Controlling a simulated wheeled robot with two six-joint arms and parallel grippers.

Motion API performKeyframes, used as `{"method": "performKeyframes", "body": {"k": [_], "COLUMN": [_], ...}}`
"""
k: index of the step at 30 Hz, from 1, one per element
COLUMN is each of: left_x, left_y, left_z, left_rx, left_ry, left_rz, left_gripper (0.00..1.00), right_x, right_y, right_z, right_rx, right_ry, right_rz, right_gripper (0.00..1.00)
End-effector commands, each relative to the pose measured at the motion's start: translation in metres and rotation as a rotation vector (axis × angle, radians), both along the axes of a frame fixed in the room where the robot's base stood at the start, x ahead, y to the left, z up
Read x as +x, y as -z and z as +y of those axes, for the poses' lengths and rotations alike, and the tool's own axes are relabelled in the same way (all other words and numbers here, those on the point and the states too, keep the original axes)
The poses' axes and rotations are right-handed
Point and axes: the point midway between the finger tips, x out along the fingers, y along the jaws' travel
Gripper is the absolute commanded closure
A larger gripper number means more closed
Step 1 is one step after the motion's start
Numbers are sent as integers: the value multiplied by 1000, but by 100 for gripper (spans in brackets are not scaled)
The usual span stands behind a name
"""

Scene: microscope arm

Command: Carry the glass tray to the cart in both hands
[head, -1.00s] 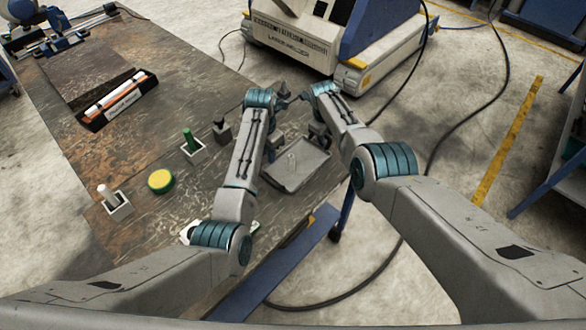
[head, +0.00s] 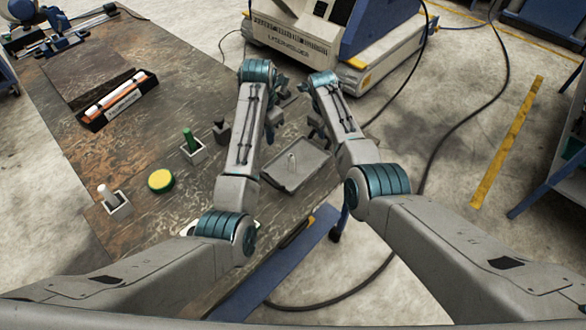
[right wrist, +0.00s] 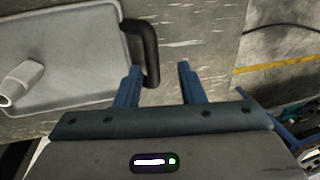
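The grey tray (head: 312,158) lies on the worn table, near its right edge, with a small pale upright item (head: 291,161) on it. In the right wrist view the tray (right wrist: 80,55) fills the upper left, and its dark curved handle (right wrist: 152,50) sticks out from its side. My right gripper (right wrist: 159,76) is open and empty; the handle lies in front of it, nearer the left finger. In the head view my right gripper (head: 316,127) is beside the tray's right end. My left gripper (head: 272,115) is near the tray's far left side; its fingers are too small and partly hidden to judge.
Holders with a green item (head: 190,138) and a white item (head: 106,193), a yellow-topped round tin (head: 161,181) and a rack of tubes (head: 117,101) stand left on the table. A large machine (head: 300,35) is beyond it. Dark cables cross the floor at right.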

Motion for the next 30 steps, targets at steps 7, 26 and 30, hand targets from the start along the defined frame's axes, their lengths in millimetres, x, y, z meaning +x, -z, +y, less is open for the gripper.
{"method": "performKeyframes", "body": {"k": [7,26,30], "left_x": [0,0,0], "left_y": [0,0,0], "left_z": [0,0,0], "left_rx": [0,0,0], "left_ry": [0,0,0], "left_rz": [0,0,0], "left_gripper": [74,74,74], "right_x": [-6,-13,-13], "right_y": [-47,-80,-80], "right_z": [7,11,11], "right_rx": [2,1,0], "right_ry": [0,0,0], "right_rz": [-6,-1,-1], "right_gripper": [64,64,64]}}
